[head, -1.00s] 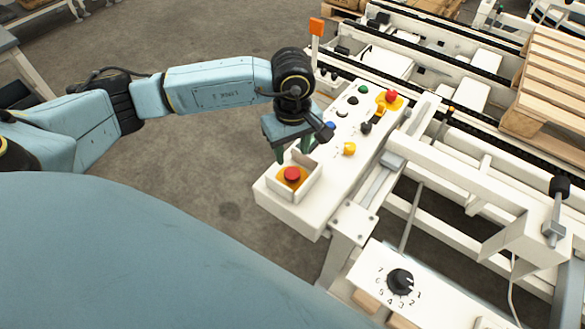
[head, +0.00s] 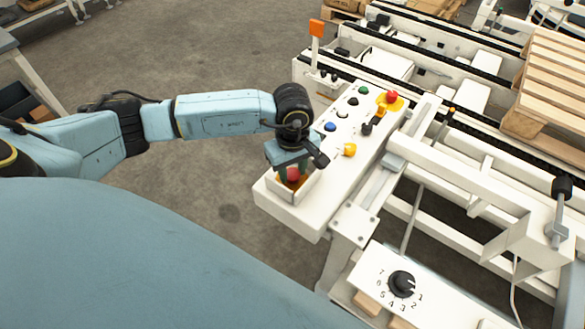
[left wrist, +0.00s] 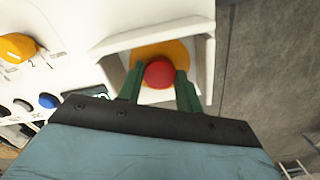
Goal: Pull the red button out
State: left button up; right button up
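The red button (head: 293,174) sits on a yellow-orange base inside a white open-topped guard box (head: 309,188) at the near end of the white control panel. My left gripper (head: 292,176) is lowered over it. In the left wrist view, the red button (left wrist: 160,73) shows between the two green fingers of my left gripper (left wrist: 160,88), one on each side. The fingers are apart; a firm hold on the button cannot be made out. My right gripper is not in view.
The panel also carries a second red button (head: 392,96) on yellow at the far end, a yellow knob (head: 349,149), a blue button (head: 330,127) and several others. A numbered dial (head: 400,283) is at the front. Conveyors and wooden pallets (head: 550,85) lie to the right.

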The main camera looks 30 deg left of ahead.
aim_at(292, 174)
pick_arm(q)
grip_shut()
jog(key=shift+w+r, duration=0.1)
jog(key=shift+r, duration=0.55)
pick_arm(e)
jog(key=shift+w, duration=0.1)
pick_arm(q)
jog(key=o, duration=0.6)
grip_release()
jog(key=shift+o, duration=0.2)
notch_tip(292, 174, up, 13)
jog(key=p, duration=0.1)
jog(key=shift+r, duration=0.2)
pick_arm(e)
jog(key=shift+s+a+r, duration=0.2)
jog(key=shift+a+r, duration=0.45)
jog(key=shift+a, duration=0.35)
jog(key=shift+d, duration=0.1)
